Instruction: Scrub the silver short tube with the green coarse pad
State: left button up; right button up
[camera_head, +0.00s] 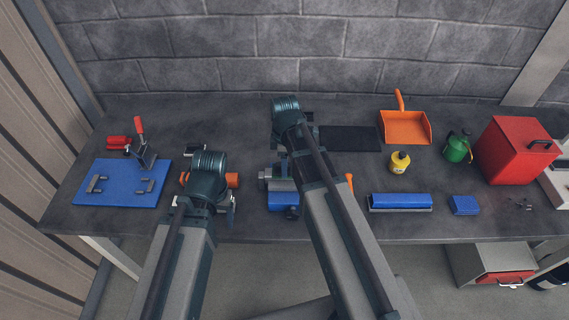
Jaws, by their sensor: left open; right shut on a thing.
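My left arm reaches up from the bottom left, and its gripper (232,212) is open, partly hidden by my wrist, at the table's front edge. My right arm reaches further over the table, and its gripper (299,142) is mostly hidden behind my arm. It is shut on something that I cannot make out. A blue vise (284,200) with grey metal parts stands left of my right forearm, partly covered by it. I cannot make out the silver short tube or the green coarse pad with certainty in this view.
A blue board with handles (120,188) and a red-handled clamp (143,146) lie at the left. An orange dustpan (404,127), yellow can (399,163), green can (457,149), red bin (514,151) and blue blocks (400,201) (463,204) stand at the right. A black mat (350,138) lies behind.

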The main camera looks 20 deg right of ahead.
jog(key=o, duration=0.9)
jog(key=shift+r+p, duration=0.3)
jog(key=shift+p, duration=0.1)
grip_shut()
